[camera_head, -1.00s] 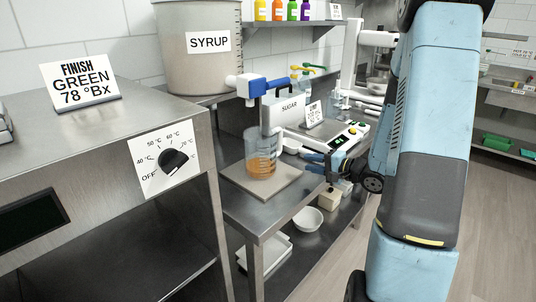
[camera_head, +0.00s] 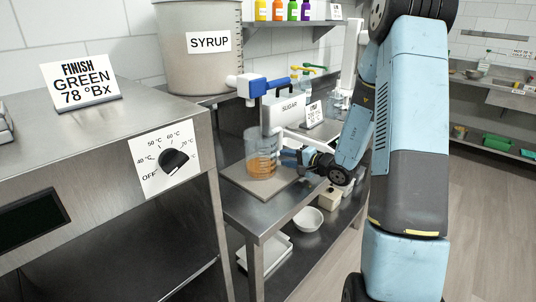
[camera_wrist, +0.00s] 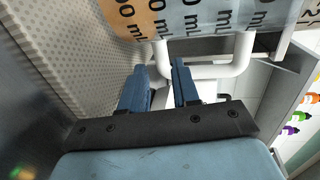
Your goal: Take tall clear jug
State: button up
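The tall clear jug (camera_head: 261,150) stands upright on a flat grey board on the metal bench, under the blue tap. Orange liquid fills its lower part. My gripper (camera_head: 288,157) is just right of the jug, its blue fingers pointing at the jug's side. In the wrist view the jug (camera_wrist: 215,14) crosses the top edge with its mL marks. The gripper (camera_wrist: 162,72) is open there, its fingers apart. A white bar, perhaps the jug's handle, shows beyond the fingertips. Whether the fingers touch it I cannot tell.
The grey board (camera_head: 238,178) lies under the jug. The blue tap (camera_head: 270,85) is close above it. The sugar dispenser (camera_head: 290,107) stands behind. A white bowl (camera_head: 307,218) is on the shelf below. The syrup tub (camera_head: 200,62) is at the back left.

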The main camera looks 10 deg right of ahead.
jog(key=x, duration=0.3)
jog(key=shift+w+a, duration=0.2)
jog(key=shift+a, duration=0.05)
jog(key=shift+c, duration=0.2)
grip_shut()
